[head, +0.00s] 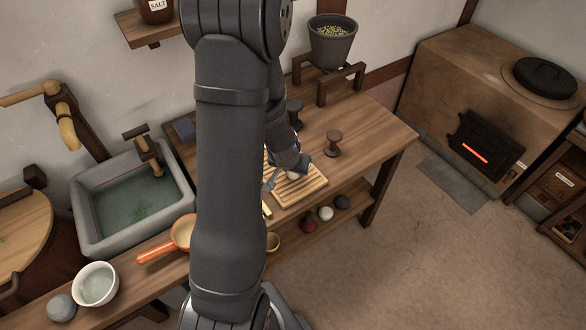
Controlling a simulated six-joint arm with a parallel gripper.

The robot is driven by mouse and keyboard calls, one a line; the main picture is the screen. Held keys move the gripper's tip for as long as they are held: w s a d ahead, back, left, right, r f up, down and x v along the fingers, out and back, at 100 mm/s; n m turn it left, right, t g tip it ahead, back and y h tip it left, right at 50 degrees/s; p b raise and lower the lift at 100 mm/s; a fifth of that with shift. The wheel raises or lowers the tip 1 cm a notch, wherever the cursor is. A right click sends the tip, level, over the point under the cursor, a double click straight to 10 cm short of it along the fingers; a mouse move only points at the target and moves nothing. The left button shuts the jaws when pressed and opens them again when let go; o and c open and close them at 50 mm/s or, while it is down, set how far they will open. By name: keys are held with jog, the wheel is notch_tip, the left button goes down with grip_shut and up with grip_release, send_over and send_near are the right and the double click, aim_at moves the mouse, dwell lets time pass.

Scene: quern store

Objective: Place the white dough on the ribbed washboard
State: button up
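The ribbed washboard (312,186) is a light wooden board with ridges, lying flat on the wooden workbench; my arm hides its left part. A small whitish lump, which looks like the white dough (292,175), shows at the upper part of the washboard, on or just above its ribs. My gripper (287,174) is right over the board, pointing down, with the lump between its fingers. The fingers look spread, with a gap beside the lump at left. Whether the lump rests fully on the ribs is hard to see.
A dark wooden spool-like piece (333,142) stands behind the washboard. A stone sink (131,203), an orange-handled pan (166,254) and a white bowl (96,284) are at left. A grain bucket (332,42) stands at the back. Several small balls sit on the lower shelf. The bench's right end is clear.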

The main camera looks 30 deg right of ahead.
jog(key=shift+f, duration=0.25)
jog(key=o, duration=1)
jog(key=shift+r, duration=0.15)
jog(key=shift+r, duration=0.3)
jog(key=v, duration=1.1)
jog(key=shift+a+r, duration=0.15)
jog(key=shift+r, duration=0.1)
jog(key=shift+s+f, duration=0.1)
jog(key=shift+x, duration=6.1)
